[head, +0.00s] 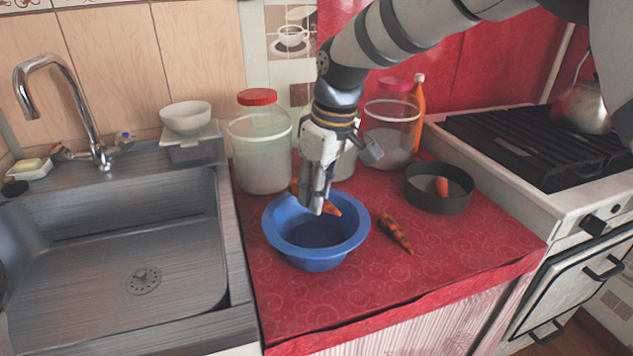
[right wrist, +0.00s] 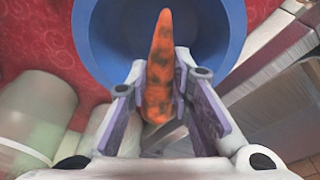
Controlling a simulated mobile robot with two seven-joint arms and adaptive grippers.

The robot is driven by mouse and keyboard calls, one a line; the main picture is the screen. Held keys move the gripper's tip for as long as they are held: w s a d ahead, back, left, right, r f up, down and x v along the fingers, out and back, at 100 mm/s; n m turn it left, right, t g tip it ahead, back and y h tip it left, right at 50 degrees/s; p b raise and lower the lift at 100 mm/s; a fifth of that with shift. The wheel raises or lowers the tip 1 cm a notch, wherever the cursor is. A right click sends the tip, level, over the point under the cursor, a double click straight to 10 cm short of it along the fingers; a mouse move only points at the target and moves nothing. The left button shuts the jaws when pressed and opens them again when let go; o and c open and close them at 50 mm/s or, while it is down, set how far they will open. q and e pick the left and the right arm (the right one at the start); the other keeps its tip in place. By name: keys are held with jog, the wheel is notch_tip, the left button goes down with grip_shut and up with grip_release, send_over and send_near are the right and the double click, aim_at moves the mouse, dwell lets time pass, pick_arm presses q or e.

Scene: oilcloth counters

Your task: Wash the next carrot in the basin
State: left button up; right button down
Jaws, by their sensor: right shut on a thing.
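My right gripper (head: 316,205) is shut on a carrot and holds it over the blue basin (head: 280,248) on the red counter. In the right wrist view the held carrot (right wrist: 160,75) is orange with dark dirt spots, its tip pointing over the basin (right wrist: 90,40). Another carrot (head: 396,234), with dark spots, lies on the counter right of the basin. A cleaner-looking carrot (head: 442,187) is in the dark round pan (head: 440,204) farther right. My left gripper is not in view.
Large jars (head: 262,150) with red lids stand behind the basin, with an orange bottle (head: 419,110) by the right one. A metal sink (head: 120,260) is at left and a stove (head: 530,150) at right. The counter's front is clear.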

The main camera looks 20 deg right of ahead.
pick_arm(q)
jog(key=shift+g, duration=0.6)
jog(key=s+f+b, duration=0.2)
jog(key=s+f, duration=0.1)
pick_arm(e)
notch_tip(320, 180, down, 10)
jog(key=shift+r, duration=0.1)
dwell(2.0)
notch_tip(320, 180, up, 7)
jog(key=shift+r+p, duration=0.1)
jog(key=shift+p, duration=0.8)
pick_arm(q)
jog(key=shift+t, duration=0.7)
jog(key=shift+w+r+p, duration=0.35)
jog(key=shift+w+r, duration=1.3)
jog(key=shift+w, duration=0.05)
pick_arm(e)
jog(key=shift+r, duration=1.85)
notch_tip(320, 180, up, 4)
jog(key=shift+r, duration=0.1)
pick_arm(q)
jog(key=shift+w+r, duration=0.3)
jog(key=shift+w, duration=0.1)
